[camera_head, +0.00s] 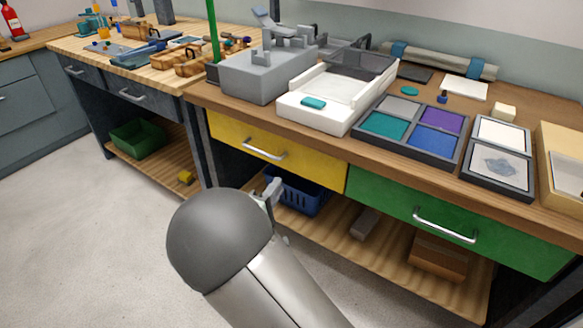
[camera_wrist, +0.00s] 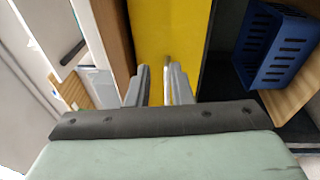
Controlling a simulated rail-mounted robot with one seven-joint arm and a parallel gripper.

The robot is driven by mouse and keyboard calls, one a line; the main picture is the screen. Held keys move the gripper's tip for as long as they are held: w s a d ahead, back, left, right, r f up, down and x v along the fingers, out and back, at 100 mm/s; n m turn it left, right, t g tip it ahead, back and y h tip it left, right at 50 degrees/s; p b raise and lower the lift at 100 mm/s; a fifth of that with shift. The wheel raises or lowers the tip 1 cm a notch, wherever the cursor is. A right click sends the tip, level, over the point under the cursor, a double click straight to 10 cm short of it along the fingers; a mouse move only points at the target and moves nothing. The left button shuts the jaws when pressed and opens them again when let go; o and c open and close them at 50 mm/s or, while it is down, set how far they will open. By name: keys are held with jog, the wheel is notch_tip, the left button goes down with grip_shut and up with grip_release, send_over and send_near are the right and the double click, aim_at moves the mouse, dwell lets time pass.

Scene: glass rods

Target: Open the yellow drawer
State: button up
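The yellow drawer (camera_head: 300,160) is shut, its front flush under the wooden bench top. Its silver bar handle (camera_head: 264,149) shows clear in the head view. My gripper (camera_head: 274,188) is in front of the drawer, below the handle in that picture, partly hidden by my arm. In the wrist view the yellow front (camera_wrist: 168,35) lies ahead of my gripper (camera_wrist: 159,82). The two fingers are apart. A thin pale bar, apparently the handle (camera_wrist: 167,68), shows near the right finger; I cannot tell whether they touch.
A green drawer (camera_head: 450,220) with a silver handle is to the right. A blue basket (camera_head: 298,194) stands on the lower shelf (camera_head: 330,240), close behind my gripper. The bench top (camera_head: 375,150) carries trays and a grey device (camera_head: 262,75). The floor in front is clear.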

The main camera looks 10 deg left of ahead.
aim_at(260, 152)
jog(key=s+a+f+n+t+y, duration=0.1)
jog(key=s+a+f+n+y, duration=0.15)
jog(key=a+y, duration=0.4)
jog(key=shift+n+h, duration=0.25)
jog(key=shift+h, duration=0.7)
jog(key=w, duration=0.5)
jog(key=w+a+r+b, duration=0.1)
jog(key=w, duration=0.5)
jog(key=w+a+r+b, duration=0.1)
jog(key=w, duration=0.5)
jog(key=shift+w+a+r, duration=0.1)
jog(key=shift+w+r, duration=0.15)
jog(key=shift+c, duration=0.3)
grip_shut()
